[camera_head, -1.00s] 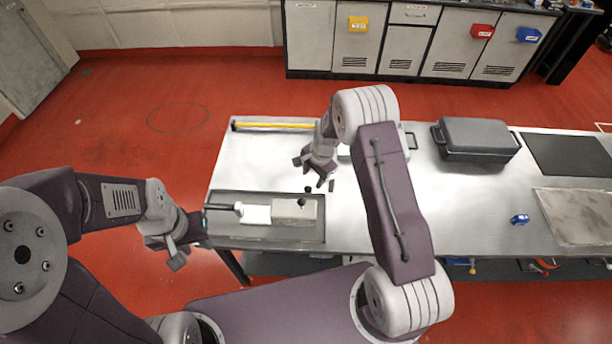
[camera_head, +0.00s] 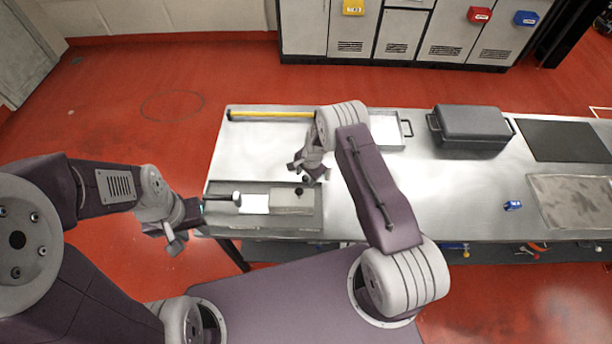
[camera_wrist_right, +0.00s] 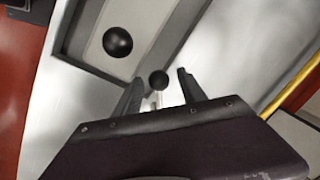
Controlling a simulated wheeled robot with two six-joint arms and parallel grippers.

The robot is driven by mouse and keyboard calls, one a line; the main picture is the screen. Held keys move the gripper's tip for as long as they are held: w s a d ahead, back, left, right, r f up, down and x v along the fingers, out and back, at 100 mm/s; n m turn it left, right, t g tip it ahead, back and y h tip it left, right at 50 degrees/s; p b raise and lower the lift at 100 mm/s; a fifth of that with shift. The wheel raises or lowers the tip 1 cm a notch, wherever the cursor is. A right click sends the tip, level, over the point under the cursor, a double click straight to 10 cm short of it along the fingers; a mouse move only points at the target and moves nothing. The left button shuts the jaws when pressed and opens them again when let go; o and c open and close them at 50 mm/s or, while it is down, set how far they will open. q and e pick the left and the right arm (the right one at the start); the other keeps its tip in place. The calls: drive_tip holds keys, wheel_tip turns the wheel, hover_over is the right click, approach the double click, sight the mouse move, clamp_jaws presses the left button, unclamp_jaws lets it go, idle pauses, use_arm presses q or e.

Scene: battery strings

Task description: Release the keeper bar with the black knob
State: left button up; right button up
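Two black ball knobs show at the grey tray (camera_head: 223,228). One knob (camera_wrist_right: 117,41) sits on a pale block (camera_head: 291,204) in the tray. The other knob (camera_wrist_right: 158,80) is on a short pale stem near the tray's edge; it also shows in the head view (camera_head: 305,178). My right gripper (camera_wrist_right: 159,79) is open, with a finger on each side of this second knob and gaps to both. I cannot make out a keeper bar clearly. My left gripper (camera_head: 167,239) hangs left of the tray, off the table; its finger gap is unclear.
A dark rod with a pale end (camera_head: 236,197) lies at the tray's left. A yellow bar (camera_head: 270,115) lies along the table's back edge. A dark lidded case (camera_head: 472,127) and a blue item (camera_head: 512,205) are right. The table's middle is clear.

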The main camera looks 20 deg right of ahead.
clamp_jaws()
drive_tip(key=shift+w+r, duration=0.1)
idle(1.1)
